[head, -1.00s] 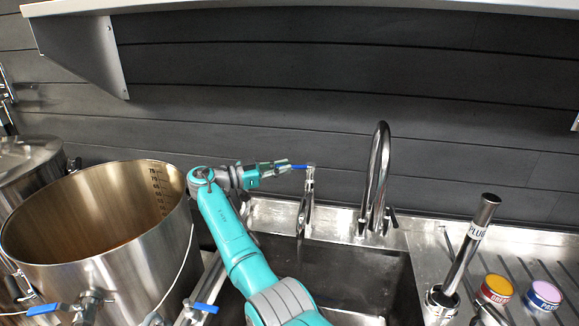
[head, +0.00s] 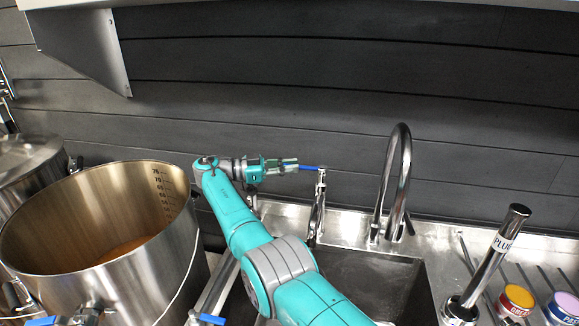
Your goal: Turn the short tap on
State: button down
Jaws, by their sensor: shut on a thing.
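The short tap (head: 318,208) is a slim chrome tap standing at the back left edge of the sink. Its blue lever (head: 308,168) sits at the top and points left, toward my gripper. My gripper (head: 298,167) comes in from the left, roughly level with the lever, and is shut on it. The jaws hide the lever's outer end. I cannot tell whether water runs from the short tap.
A tall curved tap (head: 402,165) stands right of the short tap. The steel sink (head: 375,280) lies below, partly behind my arm. A large steel kettle (head: 110,225) is at left. A metal tube marked PLUG (head: 512,225) and two round tins (head: 517,300) are at right.

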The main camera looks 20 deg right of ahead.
jog(key=c, duration=1.2)
grip_release()
jog(key=shift+r, duration=0.1)
notch_tip(320, 180, up, 10)
jog(key=shift+f, duration=0.15)
